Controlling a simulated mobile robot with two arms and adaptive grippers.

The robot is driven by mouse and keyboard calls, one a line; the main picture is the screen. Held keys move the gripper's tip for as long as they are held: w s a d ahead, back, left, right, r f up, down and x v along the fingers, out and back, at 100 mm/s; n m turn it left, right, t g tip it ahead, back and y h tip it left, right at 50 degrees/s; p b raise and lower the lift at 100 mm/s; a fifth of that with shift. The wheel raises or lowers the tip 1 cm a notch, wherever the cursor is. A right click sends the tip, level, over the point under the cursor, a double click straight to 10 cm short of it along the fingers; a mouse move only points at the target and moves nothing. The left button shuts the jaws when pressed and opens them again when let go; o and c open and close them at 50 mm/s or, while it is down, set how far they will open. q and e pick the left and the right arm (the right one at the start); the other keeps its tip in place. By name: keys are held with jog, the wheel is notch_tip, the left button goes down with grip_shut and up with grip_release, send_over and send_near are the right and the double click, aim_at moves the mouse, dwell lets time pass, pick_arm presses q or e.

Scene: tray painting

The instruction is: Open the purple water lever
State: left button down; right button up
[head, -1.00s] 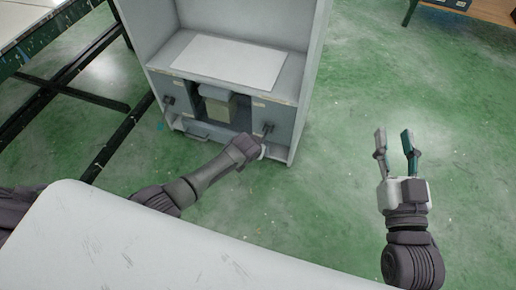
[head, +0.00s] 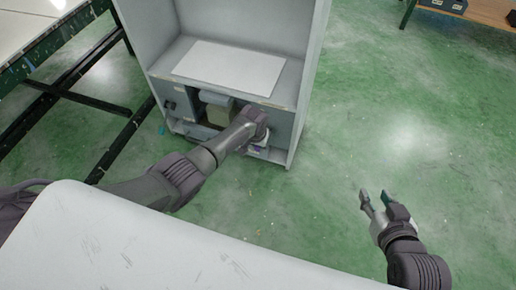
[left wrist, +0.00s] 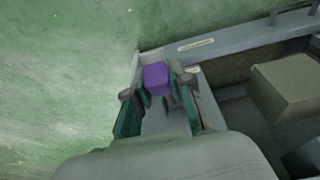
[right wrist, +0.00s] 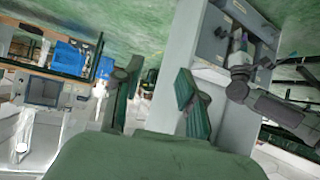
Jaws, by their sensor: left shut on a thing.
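The purple water lever (left wrist: 156,78) shows as a purple block between the fingers of my left gripper (left wrist: 158,92) in the left wrist view. The gripper is shut on it. In the head view my left gripper (head: 260,138) is at the right front panel of the grey cabinet (head: 296,125), and the lever is mostly hidden by the hand there. My right gripper (head: 378,201) is open and empty, over the green floor right of the cabinet. Its spread fingers (right wrist: 158,95) also show in the right wrist view.
A white sheet (head: 229,68) lies on the cabinet's shelf. A beige box-like part (left wrist: 290,88) sits in the central recess beside the lever. A dark-framed table (head: 60,45) stands at the left.

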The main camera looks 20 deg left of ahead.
pick_arm(q)
jog(key=shift+w+r+g, duration=0.3)
jog(key=shift+r+g, duration=0.15)
jog(key=shift+g, duration=0.05)
jog(key=c, duration=1)
grip_release()
notch_tip(320, 180, up, 12)
jog(key=s, duration=0.1)
jog(key=shift+s, duration=0.15)
